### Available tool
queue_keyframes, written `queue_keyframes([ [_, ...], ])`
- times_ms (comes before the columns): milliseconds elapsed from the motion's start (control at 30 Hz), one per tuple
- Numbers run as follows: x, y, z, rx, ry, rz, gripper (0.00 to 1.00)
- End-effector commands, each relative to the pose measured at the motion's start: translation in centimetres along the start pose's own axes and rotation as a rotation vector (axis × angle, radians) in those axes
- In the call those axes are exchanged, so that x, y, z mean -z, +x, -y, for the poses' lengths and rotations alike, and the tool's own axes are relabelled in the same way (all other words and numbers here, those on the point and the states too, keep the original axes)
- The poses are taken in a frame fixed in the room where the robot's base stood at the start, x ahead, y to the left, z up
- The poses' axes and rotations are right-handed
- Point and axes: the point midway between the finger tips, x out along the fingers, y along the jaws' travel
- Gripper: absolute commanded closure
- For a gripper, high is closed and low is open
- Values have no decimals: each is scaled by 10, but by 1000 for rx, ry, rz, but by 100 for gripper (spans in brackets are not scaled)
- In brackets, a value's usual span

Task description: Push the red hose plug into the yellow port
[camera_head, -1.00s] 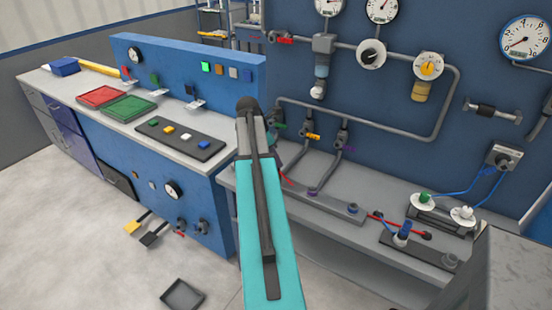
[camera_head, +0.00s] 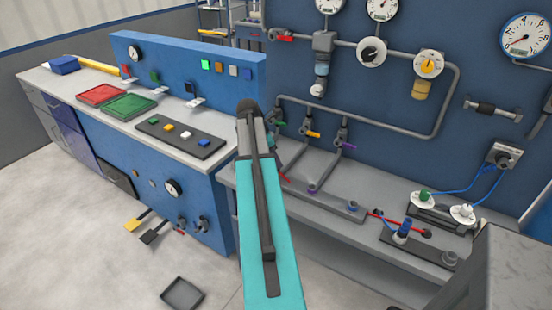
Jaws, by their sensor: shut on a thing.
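A thin red hose (camera_head: 405,223) lies on the grey bench at the right, running to a dark end near the blue-capped fitting. I cannot make out a red plug on it. A small red piece (camera_head: 285,179) shows just right of my arm, at the left end of a grey strip; whether it is the plug is unclear. I cannot pick out the yellow port for sure; a yellow-orange handle (camera_head: 313,134) sits on the middle valve below the pipe. My teal arm link rises through the middle of the view. My gripper is hidden behind it.
The grey strip (camera_head: 330,203) on the bench carries a blue cap. A grey block (camera_head: 515,270) fills the lower right corner. Pipes and gauges cover the blue wall.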

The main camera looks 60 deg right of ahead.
Motion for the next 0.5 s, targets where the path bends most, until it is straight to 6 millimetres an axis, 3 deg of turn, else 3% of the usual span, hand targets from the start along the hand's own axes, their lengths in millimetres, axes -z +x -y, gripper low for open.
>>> queue_keyframes([
  [467, 2, 4, 0, 0, 0, 0, 100],
  [500, 2, 4, 0, 0, 0, 0, 73],
])
